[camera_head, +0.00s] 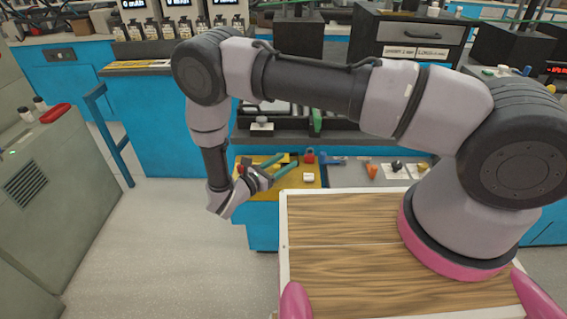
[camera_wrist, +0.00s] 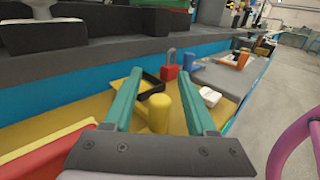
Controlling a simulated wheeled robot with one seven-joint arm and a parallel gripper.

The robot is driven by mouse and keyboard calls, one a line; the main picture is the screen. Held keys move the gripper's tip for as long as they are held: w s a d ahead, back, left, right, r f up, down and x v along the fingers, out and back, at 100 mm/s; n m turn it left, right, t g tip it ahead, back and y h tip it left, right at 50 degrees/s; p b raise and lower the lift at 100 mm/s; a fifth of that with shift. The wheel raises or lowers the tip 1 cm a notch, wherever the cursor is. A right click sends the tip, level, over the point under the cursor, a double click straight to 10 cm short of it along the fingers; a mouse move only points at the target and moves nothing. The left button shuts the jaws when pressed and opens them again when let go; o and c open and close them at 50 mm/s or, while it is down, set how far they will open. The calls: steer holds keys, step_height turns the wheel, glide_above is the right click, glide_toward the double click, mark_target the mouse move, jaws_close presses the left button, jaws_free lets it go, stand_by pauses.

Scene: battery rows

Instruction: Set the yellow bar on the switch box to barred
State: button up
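My gripper (camera_wrist: 158,80) is open, with two green fingers spread apart over a yellow surface (camera_wrist: 92,113). It also shows in the head view (camera_head: 287,165), low at the front of the bench. A yellow rounded post (camera_wrist: 159,113) shows between the fingers in the wrist view; I see no contact with it.
A red padlock (camera_wrist: 169,73), a black tray-like piece (camera_wrist: 151,82) and a white block (camera_wrist: 209,96) lie beyond the fingers. A blue piece (camera_wrist: 192,62) and a grey mat (camera_wrist: 222,78) are farther right. The raised dark bench edge (camera_wrist: 70,82) runs behind. Open floor lies left in the head view.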

steer(key=shift+s+a, duration=0.1)
steer(key=v, duration=1)
steer(key=shift+s+a, duration=0.2)
steer(key=shift+a, duration=0.05)
steer(key=shift+d+r, duration=0.1)
